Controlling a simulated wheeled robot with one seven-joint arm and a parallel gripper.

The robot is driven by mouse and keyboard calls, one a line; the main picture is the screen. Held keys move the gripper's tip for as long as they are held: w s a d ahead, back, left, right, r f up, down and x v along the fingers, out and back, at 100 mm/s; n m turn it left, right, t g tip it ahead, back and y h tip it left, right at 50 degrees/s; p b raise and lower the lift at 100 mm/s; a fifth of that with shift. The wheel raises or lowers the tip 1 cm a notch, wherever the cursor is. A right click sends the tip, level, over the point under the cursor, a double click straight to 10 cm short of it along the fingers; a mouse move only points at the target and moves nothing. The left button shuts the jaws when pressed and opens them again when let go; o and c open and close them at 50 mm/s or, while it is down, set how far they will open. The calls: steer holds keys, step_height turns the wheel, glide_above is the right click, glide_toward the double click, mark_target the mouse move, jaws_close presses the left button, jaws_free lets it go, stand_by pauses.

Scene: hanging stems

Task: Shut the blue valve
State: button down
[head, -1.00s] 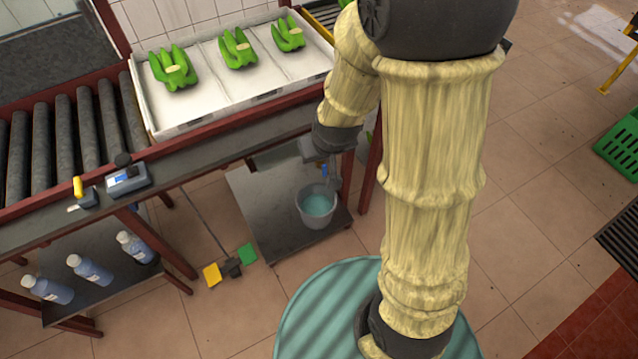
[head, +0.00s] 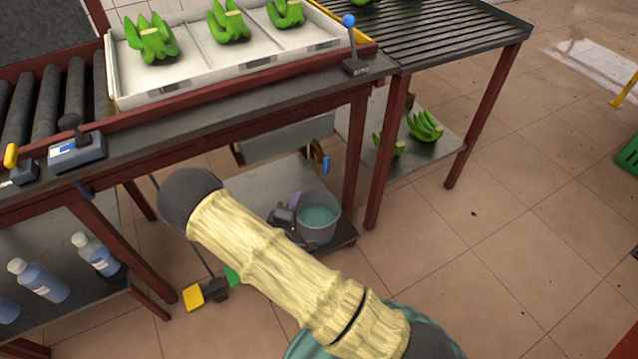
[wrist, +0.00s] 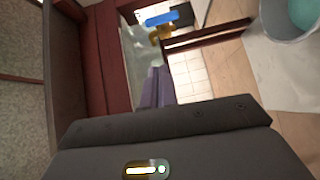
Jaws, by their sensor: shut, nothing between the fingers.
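The blue valve handle (head: 326,165) hangs beside a brass fitting (head: 317,150) at the right end of a grey tank (head: 285,142) under the bench. In the wrist view the blue handle (wrist: 162,18) and brass fitting (wrist: 160,34) are at the top, beyond the fingertips. My gripper (head: 294,199) is low, just left of the grey bucket (head: 317,232), below and left of the valve. It is partly hidden by my arm. In the wrist view my gripper's purple-grey fingers (wrist: 155,88) are together, apart from the handle, with nothing between them.
The bucket holds bluish liquid and stands on a low shelf (head: 255,180). A red bench leg (head: 355,150) is right of the valve. A blue-knobbed lever (head: 349,40) stands on the bench above. Yellow and green pieces (head: 193,296) lie on the floor.

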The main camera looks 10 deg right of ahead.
steer(key=shift+s+a+f, duration=0.1)
steer(key=shift+s+f, duration=0.05)
steer(key=b, duration=0.2)
glide_toward(324, 163)
steer(key=w+a, duration=0.2)
steer(key=w, duration=0.2)
steer(key=d, duration=0.1)
steer(key=w+d, duration=0.1)
steer(key=d, duration=0.1)
steer(key=w+d, duration=0.1)
steer(key=shift+d+b, duration=0.25)
steer(key=shift+b, duration=0.1)
steer(key=shift+w+a, duration=0.1)
steer(key=shift+a, duration=0.05)
